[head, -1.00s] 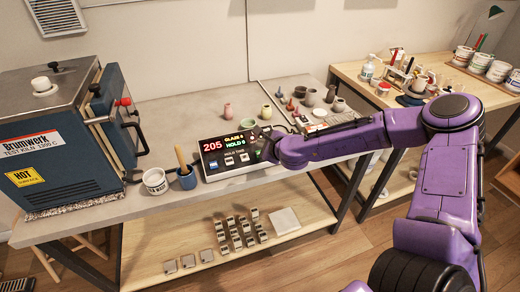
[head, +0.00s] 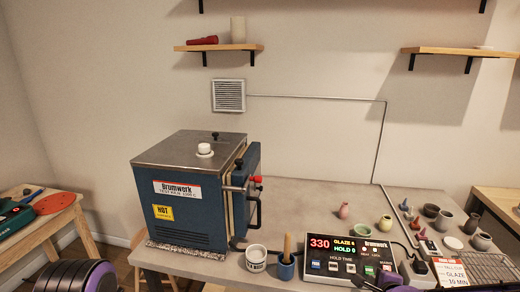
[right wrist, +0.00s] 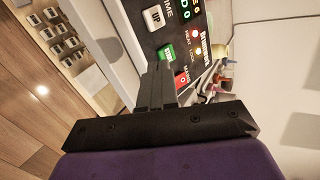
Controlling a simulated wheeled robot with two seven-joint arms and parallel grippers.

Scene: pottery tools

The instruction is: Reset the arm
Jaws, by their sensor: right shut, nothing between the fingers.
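The kiln controller (head: 348,258) is a white box with a black display showing red 330 and green GLAZE and HOLD lines. It stands on the grey worktop. My right gripper (head: 372,281) is at the controller's front right corner, mostly cut off by the bottom edge. In the right wrist view, its black fingers (right wrist: 160,75) are together and empty. They point at the controller's panel (right wrist: 187,25), near the green button (right wrist: 167,53) and the red button (right wrist: 183,79). I cannot tell whether they touch it. My left gripper is out of view.
The blue kiln (head: 190,205) stands at the worktop's left, its door handle facing right. A white cup (head: 257,259) and a blue cup with a wooden handle (head: 286,267) stand between kiln and controller. Small pots (head: 446,221) stand behind, right. A wire rack (head: 490,268) lies at right.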

